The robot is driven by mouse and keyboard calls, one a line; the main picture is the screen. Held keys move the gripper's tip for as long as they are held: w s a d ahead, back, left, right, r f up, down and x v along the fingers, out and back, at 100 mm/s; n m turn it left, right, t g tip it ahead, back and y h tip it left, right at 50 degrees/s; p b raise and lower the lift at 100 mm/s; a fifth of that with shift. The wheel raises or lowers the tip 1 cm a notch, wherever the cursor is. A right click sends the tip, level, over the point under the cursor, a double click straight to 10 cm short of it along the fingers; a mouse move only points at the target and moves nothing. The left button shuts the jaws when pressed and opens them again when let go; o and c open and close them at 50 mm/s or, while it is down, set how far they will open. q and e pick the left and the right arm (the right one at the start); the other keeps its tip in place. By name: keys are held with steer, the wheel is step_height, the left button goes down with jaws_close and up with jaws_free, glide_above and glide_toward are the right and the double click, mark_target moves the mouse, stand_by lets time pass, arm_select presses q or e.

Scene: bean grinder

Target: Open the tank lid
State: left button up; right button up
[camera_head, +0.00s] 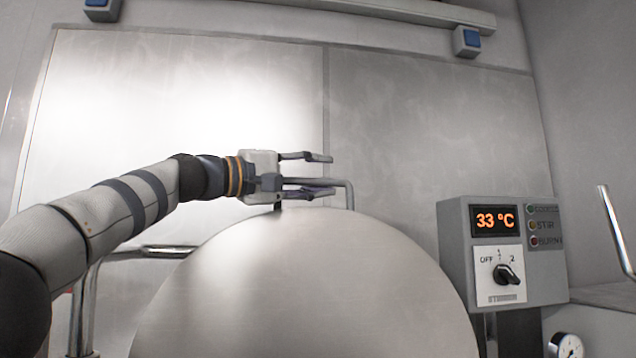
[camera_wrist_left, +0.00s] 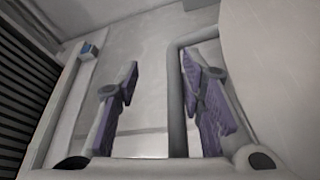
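The tank lid (camera_head: 310,285) is a large, smooth, pale metal dome in the lower middle of the head view. It looks closed, though its lower edge is out of the picture. A bent metal bar handle (camera_head: 349,190) rises at its top. My left gripper (camera_head: 325,175) is at the handle, with its fingers apart. In the left wrist view, the handle bar (camera_wrist_left: 177,100) stands between the two purple-padded fingers, nearer the right finger, and the lid (camera_wrist_left: 280,70) fills the right side. Whether a finger touches the bar is unclear. My right gripper is not in view.
A grey control box (camera_head: 505,250) reading 33 °C, with a black knob, stands right of the lid. A metal rail (camera_head: 150,252) is at left, below my arm. A gauge (camera_head: 566,346) is at bottom right. A panelled wall (camera_head: 430,130) stands behind.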

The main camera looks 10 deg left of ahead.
arm_select(q)
steer(key=shift+w+a+f, duration=0.1)
steer(key=shift+w+f, duration=0.05)
steer(key=shift+f, duration=0.1)
steer(key=shift+a, duration=0.3)
steer(key=v, duration=1.1)
steer(key=shift+s, duration=0.4)
steer(key=shift+a, duration=0.1)
